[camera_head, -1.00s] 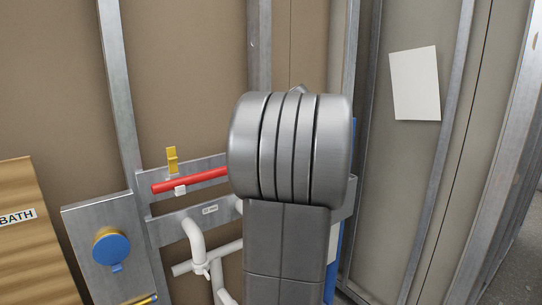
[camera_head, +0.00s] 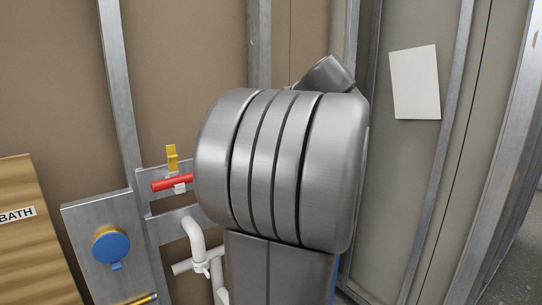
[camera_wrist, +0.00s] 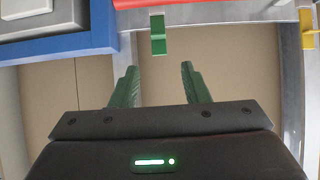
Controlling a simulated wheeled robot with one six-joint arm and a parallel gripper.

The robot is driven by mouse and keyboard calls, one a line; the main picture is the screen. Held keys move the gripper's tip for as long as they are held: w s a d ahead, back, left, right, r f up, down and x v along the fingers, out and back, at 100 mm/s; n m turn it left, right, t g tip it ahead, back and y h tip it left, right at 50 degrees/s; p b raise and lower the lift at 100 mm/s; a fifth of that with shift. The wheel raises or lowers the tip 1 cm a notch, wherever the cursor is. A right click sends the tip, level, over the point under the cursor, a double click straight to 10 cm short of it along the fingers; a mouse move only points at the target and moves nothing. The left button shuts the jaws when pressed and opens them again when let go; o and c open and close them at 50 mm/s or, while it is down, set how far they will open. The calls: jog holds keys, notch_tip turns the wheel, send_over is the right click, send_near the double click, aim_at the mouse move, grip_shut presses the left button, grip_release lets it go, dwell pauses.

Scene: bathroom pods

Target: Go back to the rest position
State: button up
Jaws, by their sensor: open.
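My gripper (camera_wrist: 160,88) shows in the wrist view with its two green fingers apart and nothing between them. Past the fingertips is a green clip (camera_wrist: 158,35) below a red pipe (camera_wrist: 190,3). A gap of bare wall panel shows between the fingers and the clip. In the head view my arm fills the middle and hides the gripper. The red pipe (camera_head: 172,184) shows only at its left end there, with a yellow clip (camera_head: 172,158) above it.
A blue-edged box (camera_wrist: 75,42) is at the upper left of the wrist view. Metal studs (camera_head: 119,95) frame the wall. White pipes (camera_head: 195,245) and a blue round cap (camera_head: 110,246) are at lower left. A BATH board (camera_head: 30,240) stands far left. A paper sheet (camera_head: 415,83) hangs right.

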jog(key=x, duration=1.1)
jog(key=shift+p, duration=0.3)
jog(key=shift+d, duration=0.15)
jog(key=shift+s+d+r+t+y, duration=0.15)
jog(key=shift+s+t+y, duration=0.15)
jog(key=shift+s+t, duration=0.15)
jog(key=shift+s+d+t+y, duration=0.2)
jog(key=shift+t+y, duration=0.4)
jog(key=shift+t, duration=0.15)
jog(key=shift+s+d+f+t+y+b, duration=0.25)
jog(key=shift+t+y+b, duration=0.25)
jog(key=shift+t+b, duration=0.25)
jog(key=shift+s+d+f+t+y+b, duration=0.1)
jog(key=shift+s+f+t+y+b, duration=0.15)
jog(key=shift+t+y+b, duration=0.5)
jog(key=b, duration=0.2)
jog(key=t+b, duration=0.1)
jog(key=b, duration=0.3)
jog(key=shift+s+d+f+t+y, duration=0.25)
jog(key=shift+t+y, duration=0.05)
jog(key=shift+y, duration=0.05)
jog(key=t+y+b, duration=0.1)
jog(key=b, duration=0.4)
jog(key=f+t+b, duration=0.1)
jog(key=b, duration=0.4)
jog(key=shift+s+d+y, duration=0.25)
jog(key=shift+s+y, duration=0.1)
jog(key=shift+y, duration=0.05)
jog(key=shift+t+b, duration=0.5)
jog(key=shift+b, duration=0.6)
